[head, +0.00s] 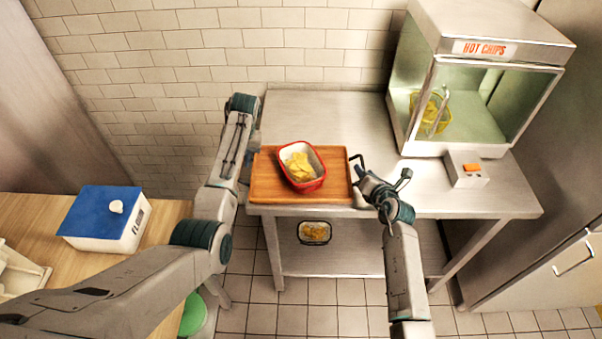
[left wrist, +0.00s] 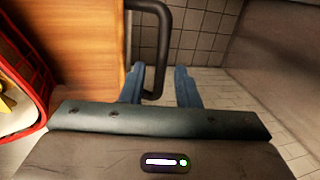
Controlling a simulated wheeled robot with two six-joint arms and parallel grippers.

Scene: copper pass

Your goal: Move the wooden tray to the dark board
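The wooden tray (head: 265,178) lies flat on the steel table and carries a red-rimmed white dish (head: 303,167) of yellow chips. In the left wrist view, the tray (left wrist: 95,40) and the dish (left wrist: 22,75) show at the left. A dark loop handle (left wrist: 163,45) on the tray's side reaches between the spread fingers of my left gripper (left wrist: 160,88), with gaps visible. My left arm hides that gripper in the head view. My right gripper (head: 381,173) is open beside the tray's right edge, close to a dark handle there. I see no dark board.
A hot chips cabinet (head: 480,85) stands at the right of the steel table (head: 315,106). Another dish of chips (head: 315,232) sits on the lower shelf. A wooden counter (head: 30,232) with a blue-lidded flour box (head: 105,216) is at the left. Tiled floor lies between.

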